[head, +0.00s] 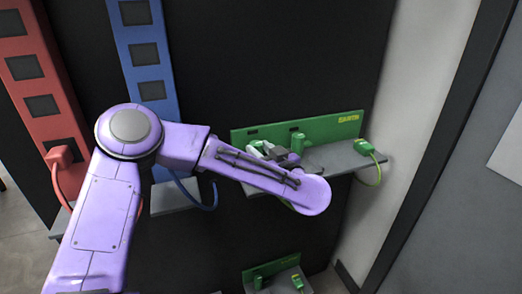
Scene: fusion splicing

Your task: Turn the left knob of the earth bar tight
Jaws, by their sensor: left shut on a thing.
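The earth bar (340,127) is a green strip marked EARTH on the dark panel, with a grey ledge (335,158) below it. My left arm comes in from the left and reaches across the front of the bar. My left gripper (266,149) is at the left part of the bar, shut on the left knob, which is mostly hidden by the gripper and my forearm. Another green knob (297,143) stands just right of the gripper. My right gripper is not in view.
A green plug (364,147) with a cable sits at the ledge's right end. Red (38,85) and blue (143,50) strips stand at the left, a red plug (60,157) on the red one. A smaller green bar (272,270) is below. A pale wall (420,90) bounds the right.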

